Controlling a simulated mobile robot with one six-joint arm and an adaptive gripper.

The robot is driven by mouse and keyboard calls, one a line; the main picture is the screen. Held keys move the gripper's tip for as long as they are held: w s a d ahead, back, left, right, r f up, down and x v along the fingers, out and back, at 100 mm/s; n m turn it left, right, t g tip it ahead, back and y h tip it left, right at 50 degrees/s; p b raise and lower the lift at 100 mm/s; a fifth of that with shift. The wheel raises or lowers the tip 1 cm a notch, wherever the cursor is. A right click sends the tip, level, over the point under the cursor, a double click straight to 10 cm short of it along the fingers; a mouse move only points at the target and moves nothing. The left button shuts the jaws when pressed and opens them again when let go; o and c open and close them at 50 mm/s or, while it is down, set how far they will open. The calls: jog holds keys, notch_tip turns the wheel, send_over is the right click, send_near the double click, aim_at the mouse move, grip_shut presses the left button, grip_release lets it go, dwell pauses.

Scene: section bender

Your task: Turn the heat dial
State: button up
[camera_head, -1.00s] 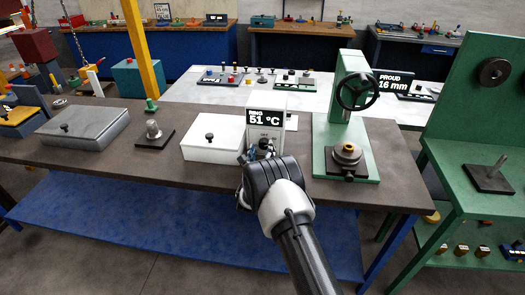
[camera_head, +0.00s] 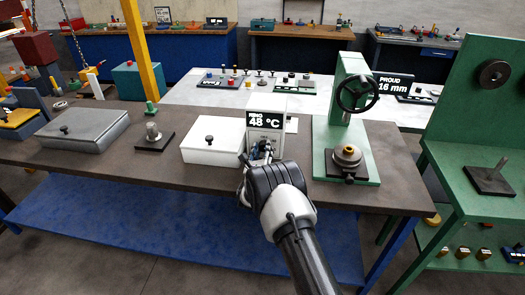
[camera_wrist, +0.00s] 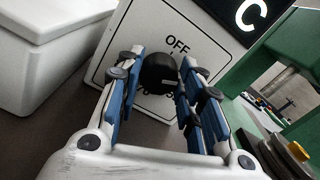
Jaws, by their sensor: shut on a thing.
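The heat dial (camera_wrist: 158,72) is a round black knob on a white panel (camera_wrist: 205,38) marked "OFF" above it; other lettering is partly hidden. My gripper (camera_wrist: 160,85) is shut on the dial, one blue-padded finger on each side. In the head view my gripper (camera_head: 258,158) reaches the front of the white unit and hides the dial. The unit's black display (camera_head: 265,120) reads "RING 48 °C".
A white lidded box (camera_head: 212,142) stands just left of the unit. A green press (camera_head: 345,130) with a handwheel stands to the right, its display (camera_head: 393,83) reading "PROUD 16 mm". A grey lidded box (camera_head: 83,130) and a small post on a black plate (camera_head: 153,138) are further left.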

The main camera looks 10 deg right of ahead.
jog(key=shift+c, duration=1.4)
jog(key=shift+n, duration=0.3)
jog(key=n+b, duration=0.1)
jog(key=n, duration=0.1)
jog(key=shift+f+n+b, duration=0.15)
jog(key=shift+n+b, duration=0.15)
jog(key=shift+b, duration=0.1)
jog(key=n+b, duration=0.1)
jog(key=n, duration=0.2)
jog(key=shift+a+n, duration=0.1)
jog(key=shift+n, duration=0.2)
jog(key=n+b, duration=0.1)
jog(key=n, duration=0.2)
jog(key=shift+n, duration=1.9)
